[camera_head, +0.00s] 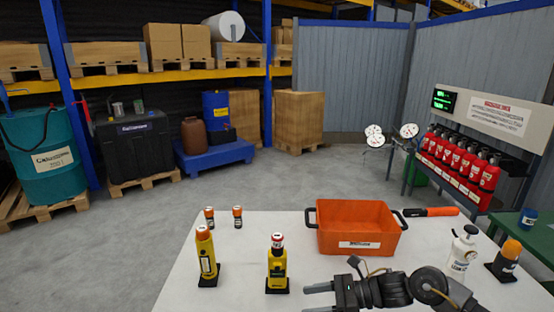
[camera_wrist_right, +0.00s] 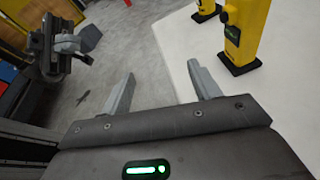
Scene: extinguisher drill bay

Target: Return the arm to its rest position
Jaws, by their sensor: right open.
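My right arm reaches in from the lower right of the head view, low over the front of the white table (camera_head: 226,294). Its gripper (camera_head: 308,298) points left, open and empty. In the right wrist view the two fingers (camera_wrist_right: 163,82) stand wide apart, with only floor and the table's edge beyond them. A yellow device with a red and white top (camera_head: 277,268) stands apart from the fingertips. Another yellow device with an orange top (camera_head: 206,256) stands to its left. My other gripper (camera_wrist_right: 66,44) shows at the upper left of the wrist view, its jaw state unclear.
An orange bin (camera_head: 352,243) with black handles stands behind my right arm. A white spray bottle (camera_head: 462,255) and an orange-topped device (camera_head: 506,262) stand to the right. The table's front left is clear.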

